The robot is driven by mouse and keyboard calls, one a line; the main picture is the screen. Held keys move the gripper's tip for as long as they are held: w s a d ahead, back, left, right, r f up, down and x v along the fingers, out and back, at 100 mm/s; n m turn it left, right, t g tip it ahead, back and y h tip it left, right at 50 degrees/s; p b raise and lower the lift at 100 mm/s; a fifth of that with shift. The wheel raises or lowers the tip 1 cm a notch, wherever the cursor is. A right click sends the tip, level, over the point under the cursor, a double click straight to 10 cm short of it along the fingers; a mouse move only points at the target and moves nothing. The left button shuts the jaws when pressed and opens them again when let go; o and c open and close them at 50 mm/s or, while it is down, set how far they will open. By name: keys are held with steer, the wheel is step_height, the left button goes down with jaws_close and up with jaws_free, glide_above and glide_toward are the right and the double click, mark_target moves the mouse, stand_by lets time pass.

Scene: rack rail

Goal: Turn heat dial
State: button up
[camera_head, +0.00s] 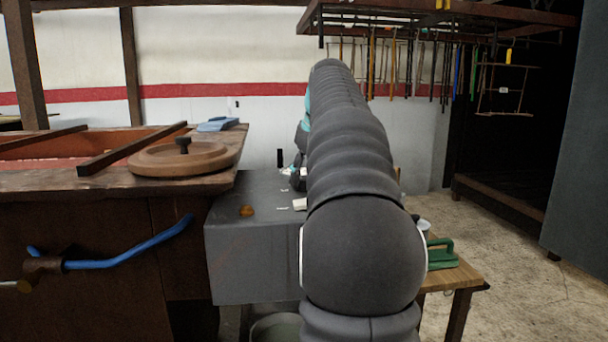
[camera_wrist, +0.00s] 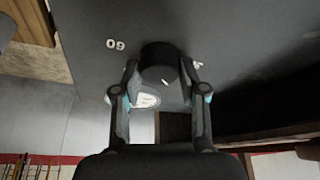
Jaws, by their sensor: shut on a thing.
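The heat dial (camera_wrist: 160,58) is a black round knob on a dark grey panel, with a small white mark on its face. My gripper (camera_wrist: 160,76) is shut on it in the wrist view, one finger on either side. White numerals (camera_wrist: 115,44) stand on the panel beside the dial, and another mark at its right is partly covered by a finger. In the head view the dial is hidden by my arm, and only a little of my gripper (camera_head: 298,178) shows over the grey box (camera_head: 250,255).
A small wooden table (camera_head: 460,277) with a green tool (camera_head: 440,254) stands at the right.

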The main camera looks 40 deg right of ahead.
steer(key=m+p, duration=0.1)
steer(key=m, duration=0.1)
steer(key=m+h+p, duration=0.1)
steer(key=m, duration=0.1)
steer(key=shift+a+r+g+p, duration=0.15)
steer(key=shift+g+p, duration=0.15)
steer(key=m+h+p, duration=0.1)
steer(key=m, duration=0.1)
steer(key=m+g+p, duration=0.1)
steer(key=m+p, duration=0.1)
steer(key=shift+w+m+h, duration=0.1)
steer(key=shift+m+h, duration=0.2)
steer(key=shift+h, duration=0.1)
steer(key=m+g+p, duration=0.1)
steer(key=m+p, duration=0.1)
steer(key=m, duration=0.1)
steer(key=shift+a+h, duration=0.1)
steer(key=shift+h, duration=0.2)
steer(key=shift+w+m+g+p, duration=0.15)
steer(key=shift+m+g+p, duration=0.6)
steer(key=shift+m, duration=0.95)
steer(key=shift+f, duration=0.2)
steer(key=o, duration=1.1)
steer(key=shift+w+a, duration=0.1)
steer(key=shift+a, duration=0.05)
steer(key=v, duration=1.2)
